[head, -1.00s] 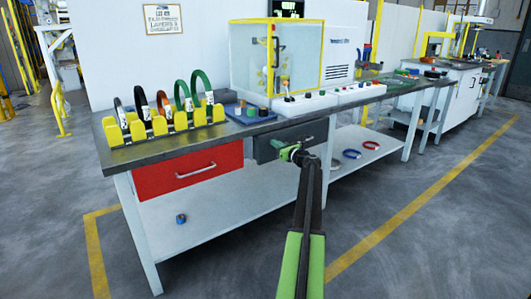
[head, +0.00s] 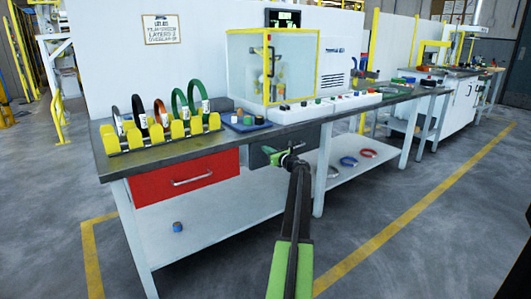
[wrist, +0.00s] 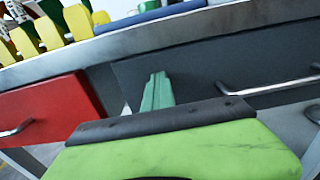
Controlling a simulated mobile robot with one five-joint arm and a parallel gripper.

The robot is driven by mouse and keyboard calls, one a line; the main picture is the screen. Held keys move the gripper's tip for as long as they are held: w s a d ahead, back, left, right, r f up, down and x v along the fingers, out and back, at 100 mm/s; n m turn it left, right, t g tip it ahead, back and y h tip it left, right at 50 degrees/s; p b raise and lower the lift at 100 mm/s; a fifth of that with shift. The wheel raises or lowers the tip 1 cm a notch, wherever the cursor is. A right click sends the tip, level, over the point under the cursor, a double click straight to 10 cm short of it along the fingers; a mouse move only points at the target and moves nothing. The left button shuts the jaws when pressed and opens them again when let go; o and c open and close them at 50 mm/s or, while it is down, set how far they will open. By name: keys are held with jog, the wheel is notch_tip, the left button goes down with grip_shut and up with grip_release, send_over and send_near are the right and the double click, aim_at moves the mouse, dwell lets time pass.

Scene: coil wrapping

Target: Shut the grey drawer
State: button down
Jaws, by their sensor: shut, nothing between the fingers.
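The grey drawer (head: 260,157) is under the bench top, right of the red drawer. Its dark front fills much of the wrist view (wrist: 210,60), with a metal bar handle (wrist: 265,86) toward the right. My gripper (head: 284,157) is in front of the grey drawer and covers part of it in the head view. Its green fingertips (wrist: 158,78) are together and empty, over the left part of the drawer front, left of the handle. I cannot tell whether they touch the front, or how far out the drawer stands.
The red drawer (head: 185,178) is to the left. On the bench top (head: 160,155) stand a yellow rack (head: 160,135) with coils, a blue tray (head: 245,125) and a clear yellow-framed box (head: 272,65). A bench leg (head: 321,170) stands right of my gripper. The floor in front is clear.

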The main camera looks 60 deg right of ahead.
jog(key=v, duration=1.4)
jog(key=shift+f, duration=0.1)
